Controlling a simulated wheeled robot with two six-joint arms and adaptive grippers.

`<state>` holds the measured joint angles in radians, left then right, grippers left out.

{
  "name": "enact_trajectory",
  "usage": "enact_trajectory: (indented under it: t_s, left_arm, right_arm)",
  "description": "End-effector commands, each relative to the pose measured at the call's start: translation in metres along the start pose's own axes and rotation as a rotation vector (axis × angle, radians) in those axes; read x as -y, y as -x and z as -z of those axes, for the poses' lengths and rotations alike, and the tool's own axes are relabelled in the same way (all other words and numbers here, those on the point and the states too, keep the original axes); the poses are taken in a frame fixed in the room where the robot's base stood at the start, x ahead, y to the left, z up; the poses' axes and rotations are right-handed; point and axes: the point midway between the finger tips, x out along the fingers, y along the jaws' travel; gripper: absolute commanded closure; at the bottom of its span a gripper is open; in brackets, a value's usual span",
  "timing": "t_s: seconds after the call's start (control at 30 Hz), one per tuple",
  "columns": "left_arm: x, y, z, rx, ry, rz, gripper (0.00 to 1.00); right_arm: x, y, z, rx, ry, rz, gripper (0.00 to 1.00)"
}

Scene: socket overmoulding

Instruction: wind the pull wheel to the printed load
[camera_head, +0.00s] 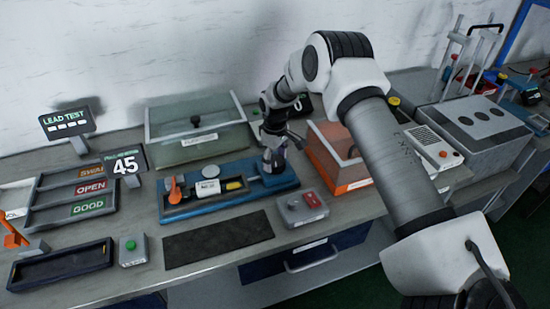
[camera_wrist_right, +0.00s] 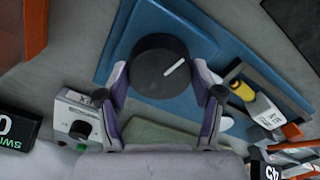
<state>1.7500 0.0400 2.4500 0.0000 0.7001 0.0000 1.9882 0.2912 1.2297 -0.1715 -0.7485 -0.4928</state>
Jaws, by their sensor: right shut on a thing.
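The pull wheel (camera_wrist_right: 150,75) is a round black knob with a white index line, on a blue base, in the right wrist view. The line points to the upper right there. My right gripper (camera_wrist_right: 163,82) has its two fingers on opposite sides of the wheel, shut on it. In the head view my right gripper (camera_head: 272,158) is at the right end of the blue pull tester (camera_head: 285,187) and mostly hides the wheel. A dark display (camera_head: 126,162) reads 45; its small heading is hard to read. My left gripper is out of view.
A yellow-ended cylinder (camera_head: 234,185) and an orange lever (camera_head: 173,190) are on the tester. A grey box with a red button (camera_head: 312,200) stands in front, beside a black mat (camera_head: 218,239). OPEN and GOOD trays (camera_head: 88,208) are left.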

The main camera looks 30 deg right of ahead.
Motion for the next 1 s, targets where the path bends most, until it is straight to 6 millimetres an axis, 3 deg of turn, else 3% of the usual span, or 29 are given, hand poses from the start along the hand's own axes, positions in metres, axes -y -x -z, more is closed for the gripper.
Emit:
enact_trajectory:
  t_s: [0.67,0.7,0.73,0.77,1.0]
  left_arm:
    - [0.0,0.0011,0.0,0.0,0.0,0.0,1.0]
    - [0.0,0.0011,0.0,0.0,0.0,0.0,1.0]
    - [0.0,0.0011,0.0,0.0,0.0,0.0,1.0]
    - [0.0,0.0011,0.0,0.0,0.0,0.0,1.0]
    - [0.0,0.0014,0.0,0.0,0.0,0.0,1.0]
  right_arm:
    - [0.002,-0.0039,-0.0025,0.008,-0.075,0.005,0.69]
    - [0.002,-0.0039,-0.0026,0.009,-0.075,0.005,0.23]
    - [0.0019,-0.0039,-0.0025,0.009,-0.074,0.005,0.13]
    - [0.0018,-0.0036,-0.0024,0.008,-0.074,0.005,0.07]
    - [0.0009,-0.0017,-0.0011,0.004,-0.074,0.002,0.07]
